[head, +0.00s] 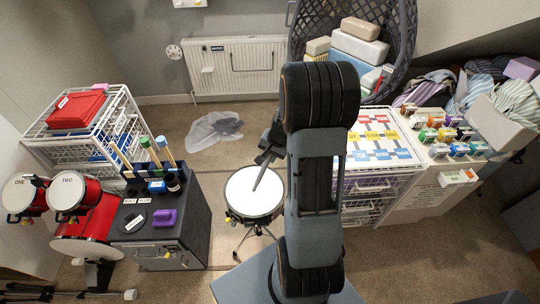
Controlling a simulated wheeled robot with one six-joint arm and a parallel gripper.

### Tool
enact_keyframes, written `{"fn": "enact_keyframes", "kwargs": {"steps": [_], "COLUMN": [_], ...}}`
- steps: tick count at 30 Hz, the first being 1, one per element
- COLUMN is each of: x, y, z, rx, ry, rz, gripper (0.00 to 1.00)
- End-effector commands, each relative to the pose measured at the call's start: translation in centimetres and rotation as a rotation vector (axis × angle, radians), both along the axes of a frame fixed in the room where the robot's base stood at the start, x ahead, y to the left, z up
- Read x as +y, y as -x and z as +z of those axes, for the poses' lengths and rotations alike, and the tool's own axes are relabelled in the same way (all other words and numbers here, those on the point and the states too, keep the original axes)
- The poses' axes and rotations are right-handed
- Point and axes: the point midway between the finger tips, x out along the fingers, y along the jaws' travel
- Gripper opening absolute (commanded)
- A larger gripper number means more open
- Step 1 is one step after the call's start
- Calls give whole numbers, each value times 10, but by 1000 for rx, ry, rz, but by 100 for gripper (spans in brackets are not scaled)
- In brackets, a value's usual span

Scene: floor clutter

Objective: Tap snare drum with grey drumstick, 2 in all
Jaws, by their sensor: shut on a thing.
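The snare drum (246,200) stands on a low stand on the floor near the picture's middle, its white head facing up. My gripper (269,156) is just behind and above the drum, partly hidden by my own arm. It is shut on the grey drumstick (262,178), which slants down to the left over the drum head. The stick's lower end lies over the head in this view; I cannot tell whether it touches.
Left of the drum is a dark cabinet (190,225) holding sticks and a purple block (165,218). Two small red drums (68,192) stand farther left. A white wire rack (378,165) is at right. A clear bag (213,130) lies behind on the carpet.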

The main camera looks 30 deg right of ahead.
Motion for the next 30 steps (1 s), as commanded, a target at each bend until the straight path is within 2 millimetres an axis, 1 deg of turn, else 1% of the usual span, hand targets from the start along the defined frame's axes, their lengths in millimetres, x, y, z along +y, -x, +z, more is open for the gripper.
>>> {"fn": "enact_keyframes", "kwargs": {"steps": [14, 17, 25, 27, 30], "x": [0, 0, 0, 0, 0], "y": [0, 0, 0, 0, 0], "z": [-2, -8, -42, -47, -48], "rx": [0, 0, 1, 0, 0], "ry": [0, 0, -1, 0, 0], "rz": [0, 0, 0, 0, 0], "gripper": [0, 0, 0, 0, 0]}}
